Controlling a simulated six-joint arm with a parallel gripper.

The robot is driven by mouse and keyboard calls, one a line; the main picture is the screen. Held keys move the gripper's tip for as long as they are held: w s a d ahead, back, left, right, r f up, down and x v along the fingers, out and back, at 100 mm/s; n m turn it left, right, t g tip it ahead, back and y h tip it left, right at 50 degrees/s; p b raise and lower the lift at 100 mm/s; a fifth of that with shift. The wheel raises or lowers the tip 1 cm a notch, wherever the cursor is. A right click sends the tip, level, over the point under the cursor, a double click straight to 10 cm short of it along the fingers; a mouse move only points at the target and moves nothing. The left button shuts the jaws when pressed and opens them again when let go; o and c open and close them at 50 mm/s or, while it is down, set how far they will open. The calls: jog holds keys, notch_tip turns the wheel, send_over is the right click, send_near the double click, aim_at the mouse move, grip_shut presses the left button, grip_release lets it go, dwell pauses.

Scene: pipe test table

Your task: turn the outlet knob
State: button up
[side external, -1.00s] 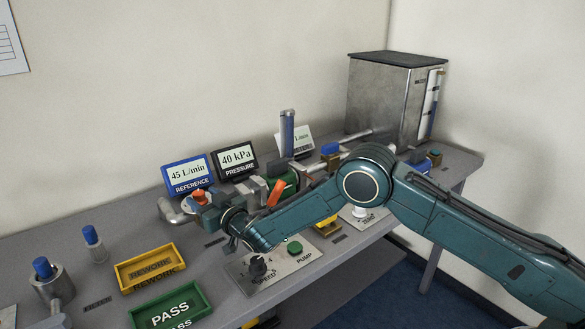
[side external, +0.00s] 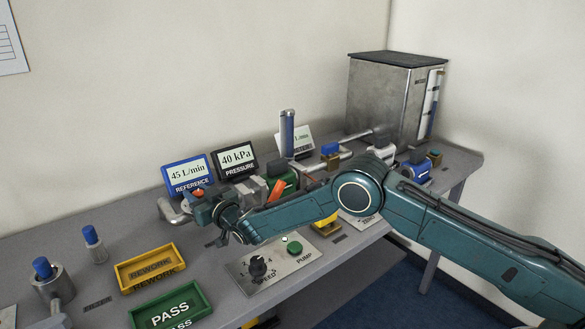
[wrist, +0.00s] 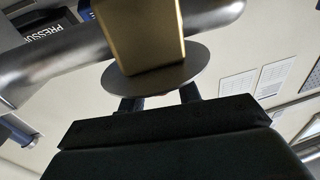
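No label that I can read marks the outlet knob. An orange part (side external: 197,192) on the pipework behind my wrist may be it, and my arm partly covers it. My gripper (side external: 213,243) is above the table, left of the pump panel (side external: 272,262). In the wrist view, a brass block (wrist: 143,35) sits on a grey pipe (wrist: 55,65) with a flat grey disc (wrist: 190,70) at its end. My two dark fingers stand apart with a visible gap between them. Their tips reach the disc's edge, where contact is hidden.
The pump panel carries a black speed knob (side external: 258,267) and a green button (side external: 294,248). A yellow rework tray (side external: 150,268) and green pass tray (side external: 170,306) lie in front. The reference display (side external: 188,172) and pressure display (side external: 236,160) stand behind. A metal tank (side external: 378,100) is at the back.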

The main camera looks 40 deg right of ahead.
jog(key=c, duration=0.5)
jog(key=shift+o, duration=0.2)
jog(key=shift+a+m+h, duration=0.1)
jog(key=shift+m+h, duration=0.5)
jog(key=shift+h, duration=0.3)
jog(key=shift+m+h, duration=0.4)
jog(key=shift+h, duration=0.3)
jog(key=shift+m+h, duration=0.6)
jog(key=shift+h, duration=0.3)
jog(key=o, duration=0.9)
jog(key=shift+o, duration=0.2)
